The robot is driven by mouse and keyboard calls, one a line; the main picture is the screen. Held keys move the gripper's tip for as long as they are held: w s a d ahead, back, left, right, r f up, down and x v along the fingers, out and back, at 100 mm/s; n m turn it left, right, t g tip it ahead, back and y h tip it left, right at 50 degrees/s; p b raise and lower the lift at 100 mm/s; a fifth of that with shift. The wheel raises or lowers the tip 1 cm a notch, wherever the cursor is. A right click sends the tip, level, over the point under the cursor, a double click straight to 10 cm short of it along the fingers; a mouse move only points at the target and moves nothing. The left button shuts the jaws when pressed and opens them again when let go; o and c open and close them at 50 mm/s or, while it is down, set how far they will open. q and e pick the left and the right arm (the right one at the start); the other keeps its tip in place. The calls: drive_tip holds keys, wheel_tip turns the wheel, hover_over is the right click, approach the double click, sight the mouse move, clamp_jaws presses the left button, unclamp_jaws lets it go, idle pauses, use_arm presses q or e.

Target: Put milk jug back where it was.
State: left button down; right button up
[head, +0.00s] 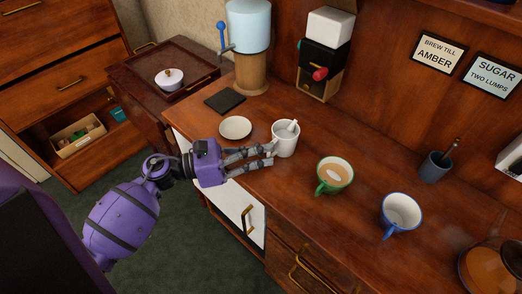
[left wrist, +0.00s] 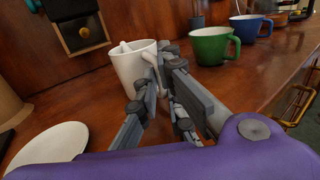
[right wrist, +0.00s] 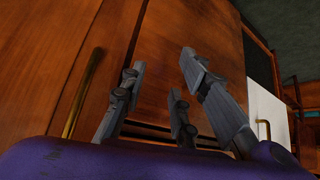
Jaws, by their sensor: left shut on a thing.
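The milk jug (head: 285,142) is a small white vessel with a white stick-like piece showing at its rim. It is upright at the counter's near side, right of a white saucer (head: 235,127). My left gripper (head: 270,154) is shut on the jug's handle side; the left wrist view shows the fingers at the handle of the jug (left wrist: 130,68). I cannot tell whether the jug's base touches the counter. My right gripper (right wrist: 162,72) is open and empty in front of wooden drawer fronts; it is not in the head view.
A green cup (head: 335,175) with a milky drink and a blue-handled cup (head: 401,213) stand to the right. A dark pot (head: 435,166) and a glass teapot (head: 490,268) are farther right. A dark mat (head: 225,101), a water dispenser (head: 248,30) and a lidded bowl (head: 169,79) on a tray are behind.

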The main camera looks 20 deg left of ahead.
use_arm(q)
drive_tip(key=c, duration=2.4)
unclamp_jaws()
drive_tip(key=shift+f, duration=0.2)
drive_tip(key=o, duration=0.5)
drive_tip(key=shift+r, duration=0.1)
drive_tip(key=shift+r, duration=0.15)
drive_tip(key=b+v, duration=0.3)
drive_tip(key=v, duration=0.9)
